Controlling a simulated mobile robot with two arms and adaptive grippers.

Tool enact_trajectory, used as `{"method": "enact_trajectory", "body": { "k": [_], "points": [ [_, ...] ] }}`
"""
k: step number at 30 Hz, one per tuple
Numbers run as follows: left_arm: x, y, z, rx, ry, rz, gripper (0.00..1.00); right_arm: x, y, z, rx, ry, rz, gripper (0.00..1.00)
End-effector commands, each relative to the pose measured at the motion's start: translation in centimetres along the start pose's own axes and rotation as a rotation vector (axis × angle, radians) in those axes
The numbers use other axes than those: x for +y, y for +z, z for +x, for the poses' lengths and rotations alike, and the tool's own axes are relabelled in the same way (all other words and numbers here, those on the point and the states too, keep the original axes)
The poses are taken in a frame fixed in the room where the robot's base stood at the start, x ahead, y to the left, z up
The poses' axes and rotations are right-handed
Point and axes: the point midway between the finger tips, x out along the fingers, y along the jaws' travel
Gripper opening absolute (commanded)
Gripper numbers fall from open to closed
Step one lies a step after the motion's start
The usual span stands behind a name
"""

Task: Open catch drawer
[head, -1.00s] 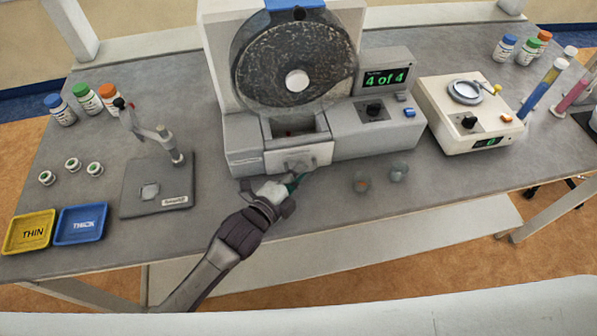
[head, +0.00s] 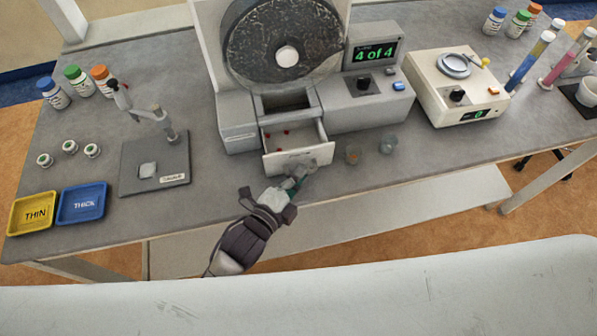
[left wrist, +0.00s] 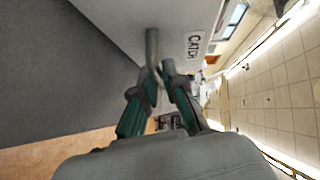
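The catch drawer (head: 275,160) sticks out of the front of the grey machine with the dark disc. Its inside shows, with a few small red pieces (head: 286,132) on its floor. In the left wrist view, the drawer's pale front (left wrist: 120,22) carries a "CATCH" label (left wrist: 194,45) and a grey bar handle (left wrist: 152,45). My left gripper (head: 298,178) is at the handle; in the left wrist view its fingertips (left wrist: 156,74) are closed in on the handle. The fingers partly hide the handle in the head view. My right gripper is not in view.
Two small clear cups (head: 387,145) stand just right of the drawer. A stand with a lever (head: 155,160), yellow tray (head: 32,213) and blue tray (head: 81,203) are left. A cream instrument (head: 455,88) is right.

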Motion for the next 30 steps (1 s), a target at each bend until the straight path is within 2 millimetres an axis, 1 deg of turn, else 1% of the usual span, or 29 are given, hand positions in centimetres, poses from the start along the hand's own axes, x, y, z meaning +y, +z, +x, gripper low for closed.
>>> {"method": "enact_trajectory", "body": {
  "k": [1,4,10,12,16,20,27,30],
  "points": [
    [0.2,0.0,-0.1,-0.001,0.004,0.000,0.18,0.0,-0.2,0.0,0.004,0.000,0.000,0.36],
    [0.2,0.0,0.0,0.000,0.004,0.000,0.35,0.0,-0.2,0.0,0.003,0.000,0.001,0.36],
    [0.1,0.0,0.0,0.000,0.003,0.000,0.35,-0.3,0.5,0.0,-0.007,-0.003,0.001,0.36],
    [0.1,0.0,-0.1,0.000,0.003,0.000,0.35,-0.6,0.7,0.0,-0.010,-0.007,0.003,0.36],
    [0.2,0.0,-0.8,0.000,0.004,0.000,0.35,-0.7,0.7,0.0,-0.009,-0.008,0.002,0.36],
    [0.3,0.0,-2.8,0.000,0.007,-0.001,0.35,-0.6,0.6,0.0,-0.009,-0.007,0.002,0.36],
    [0.3,0.0,-8.0,-0.001,0.007,-0.001,0.35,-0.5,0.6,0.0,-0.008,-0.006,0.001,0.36],
    [0.2,0.0,-9.8,0.000,0.007,-0.001,0.35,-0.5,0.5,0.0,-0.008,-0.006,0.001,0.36]
  ]
}}
